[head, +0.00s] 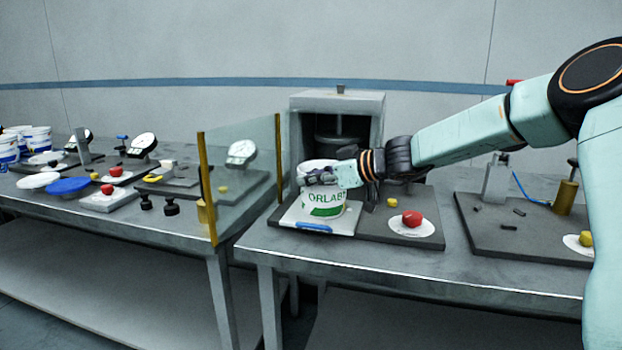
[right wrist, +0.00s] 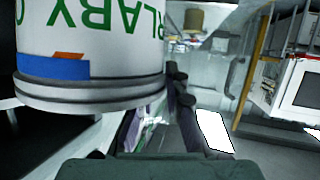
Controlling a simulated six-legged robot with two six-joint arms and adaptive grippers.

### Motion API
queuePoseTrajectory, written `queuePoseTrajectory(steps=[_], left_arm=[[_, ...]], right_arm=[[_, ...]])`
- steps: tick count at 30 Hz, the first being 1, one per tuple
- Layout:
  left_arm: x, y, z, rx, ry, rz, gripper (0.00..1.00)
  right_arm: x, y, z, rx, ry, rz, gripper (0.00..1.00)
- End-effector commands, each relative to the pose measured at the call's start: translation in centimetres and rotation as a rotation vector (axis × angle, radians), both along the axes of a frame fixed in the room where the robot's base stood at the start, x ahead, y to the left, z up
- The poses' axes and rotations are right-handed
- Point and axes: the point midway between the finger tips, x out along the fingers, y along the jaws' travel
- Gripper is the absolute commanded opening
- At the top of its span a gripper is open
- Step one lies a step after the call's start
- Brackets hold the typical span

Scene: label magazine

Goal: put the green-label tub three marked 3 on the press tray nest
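The tub (head: 325,203) is white with green lettering and a green band; no number 3 is legible. In the head view it stands upright over the white press tray (head: 347,223), in front of the press opening; I cannot tell whether its base touches the tray. My right gripper (head: 318,179) reaches from the right to the tub's upper part, its fingers at the tub. In the right wrist view the tub (right wrist: 100,40) appears upside down at upper left, close beside the dark fingers. Whether they are shut on it is unclear. My left gripper is not in view.
The grey press housing (head: 340,101) stands behind the tray. A red button (head: 411,218) is to its right. A clear panel with yellow posts (head: 208,188) stands to the left. Blue-and-white tubs (head: 36,139) and dial gauges stand on the left table. A tool board (head: 520,225) lies at right.

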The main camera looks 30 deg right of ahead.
Motion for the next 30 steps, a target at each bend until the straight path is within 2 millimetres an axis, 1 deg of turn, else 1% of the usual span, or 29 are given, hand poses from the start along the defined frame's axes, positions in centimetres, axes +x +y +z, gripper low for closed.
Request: queuePoseTrajectory(steps=[1, 5, 6, 14, 18, 25, 30], left_arm=[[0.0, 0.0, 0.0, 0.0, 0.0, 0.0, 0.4], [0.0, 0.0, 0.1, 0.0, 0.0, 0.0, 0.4], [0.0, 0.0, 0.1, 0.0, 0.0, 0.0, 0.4], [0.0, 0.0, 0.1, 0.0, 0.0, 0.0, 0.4], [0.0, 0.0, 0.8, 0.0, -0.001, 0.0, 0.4], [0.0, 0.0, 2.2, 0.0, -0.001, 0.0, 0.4], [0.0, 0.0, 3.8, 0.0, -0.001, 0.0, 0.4]], right_arm=[[0.0, 0.0, -0.1, 0.0, 0.002, -0.001, 0.19], [0.0, 0.1, -0.1, 0.0, 0.003, -0.001, 0.3], [0.0, 0.1, -0.1, 0.0, 0.003, -0.001, 0.31], [0.1, 0.1, -0.1, 0.0, 0.003, -0.001, 0.31], [0.1, 0.1, 0.4, 0.0, 0.003, -0.001, 0.31], [-2.1, -0.9, 1.5, 0.006, -0.002, -0.001, 0.31], [-3.4, -1.5, 2.0, 0.004, 0.003, -0.002, 0.31]])
